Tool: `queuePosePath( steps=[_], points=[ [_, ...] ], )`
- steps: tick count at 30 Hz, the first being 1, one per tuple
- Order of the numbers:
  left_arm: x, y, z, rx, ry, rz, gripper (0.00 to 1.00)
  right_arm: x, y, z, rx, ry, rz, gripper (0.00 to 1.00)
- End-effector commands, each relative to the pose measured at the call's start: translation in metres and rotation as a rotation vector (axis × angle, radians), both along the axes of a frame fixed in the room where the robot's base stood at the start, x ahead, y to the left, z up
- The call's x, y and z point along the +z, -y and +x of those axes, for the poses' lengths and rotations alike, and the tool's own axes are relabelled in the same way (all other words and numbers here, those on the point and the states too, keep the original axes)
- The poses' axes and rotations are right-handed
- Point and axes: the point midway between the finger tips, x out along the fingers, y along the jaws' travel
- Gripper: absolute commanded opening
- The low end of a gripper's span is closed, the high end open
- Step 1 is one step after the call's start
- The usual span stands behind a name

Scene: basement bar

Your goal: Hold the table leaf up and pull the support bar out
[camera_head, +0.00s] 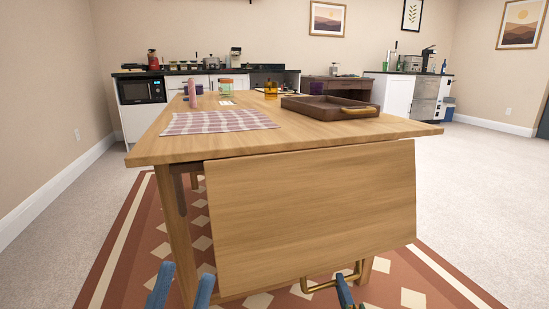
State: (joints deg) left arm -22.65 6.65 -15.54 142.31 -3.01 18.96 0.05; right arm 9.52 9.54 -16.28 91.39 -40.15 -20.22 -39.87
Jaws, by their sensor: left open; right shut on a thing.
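The wooden table leaf (310,215) slopes downward from the near edge of the table (165,150), its lower edge towards me. A brass handle (318,287) is at the leaf's lower edge, right of its middle. My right gripper (342,287) is shut on this handle. My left gripper (182,284) is open and empty, low in front of the table's left leg, left of the leaf. A dark brown piece (180,190) shows under the tabletop by the left leg. I cannot tell whether it is the support bar; the leaf hides most of the underside.
On the tabletop are a checked cloth (220,122), a brown tray (330,107) with brass handles, a pink bottle (193,92) and an amber jar (271,89). A patterned rug (130,245) lies below. Open carpet (470,190) is at right.

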Motion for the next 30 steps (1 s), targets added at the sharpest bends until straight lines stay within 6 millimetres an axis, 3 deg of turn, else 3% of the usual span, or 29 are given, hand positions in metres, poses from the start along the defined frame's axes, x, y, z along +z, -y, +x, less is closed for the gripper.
queuePosePath(
  steps=[15,30],
  points=[
    [-0.057,0.001,0.044,0.035,-0.392,0.097,0.5,0.006,0.004,-0.013,0.001,-0.015,-0.004,0.0],
    [-0.126,-0.005,0.061,0.066,-0.762,0.181,0.5,0.011,0.007,-0.022,0.0,-0.023,-0.008,0.0]
  ],
)
